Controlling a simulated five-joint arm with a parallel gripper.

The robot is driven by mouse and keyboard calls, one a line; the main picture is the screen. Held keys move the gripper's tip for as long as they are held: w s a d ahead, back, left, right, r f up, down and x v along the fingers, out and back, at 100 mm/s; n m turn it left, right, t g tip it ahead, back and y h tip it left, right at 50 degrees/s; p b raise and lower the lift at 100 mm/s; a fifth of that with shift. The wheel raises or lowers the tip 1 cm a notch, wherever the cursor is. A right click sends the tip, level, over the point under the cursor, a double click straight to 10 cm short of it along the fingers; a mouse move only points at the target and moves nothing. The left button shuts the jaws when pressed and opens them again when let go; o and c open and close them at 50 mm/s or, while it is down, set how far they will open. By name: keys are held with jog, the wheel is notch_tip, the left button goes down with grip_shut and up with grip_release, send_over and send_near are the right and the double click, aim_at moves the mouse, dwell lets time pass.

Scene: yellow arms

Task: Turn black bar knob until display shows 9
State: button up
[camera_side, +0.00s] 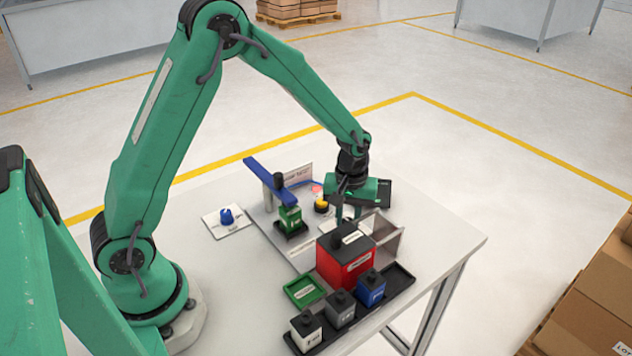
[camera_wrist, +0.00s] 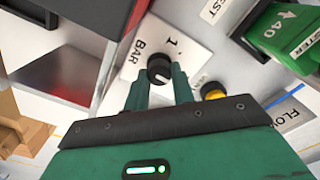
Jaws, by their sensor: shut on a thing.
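The black bar knob (camera_wrist: 159,68) sits on a white plate (camera_wrist: 178,36) marked "BAR" and "1" in the wrist view. My gripper (camera_wrist: 160,84) is shut on the knob, with one green finger on each side of it. In the side view my gripper (camera_side: 347,216) points down at the far right part of the table and hides the knob.
A yellow button (camera_side: 321,205) is close left of my gripper. A red block (camera_side: 345,262) and a clear panel (camera_side: 386,240) stand just in front. A green block (camera_side: 290,220) stands under a blue bar (camera_side: 279,181). A black tray (camera_side: 398,281) holds several small blocks.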

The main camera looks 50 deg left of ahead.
jog(key=m, duration=0.5)
jog(key=shift+m, duration=0.4)
jog(key=m, duration=0.5)
jog(key=shift+d+m, duration=0.15)
jog(key=shift+m, duration=0.25)
jog(key=o, duration=1)
jog(key=shift+r, duration=0.2)
notch_tip(320, 180, up, 7)
jog(key=shift+f, duration=0.1)
jog(key=shift+r, duration=0.35)
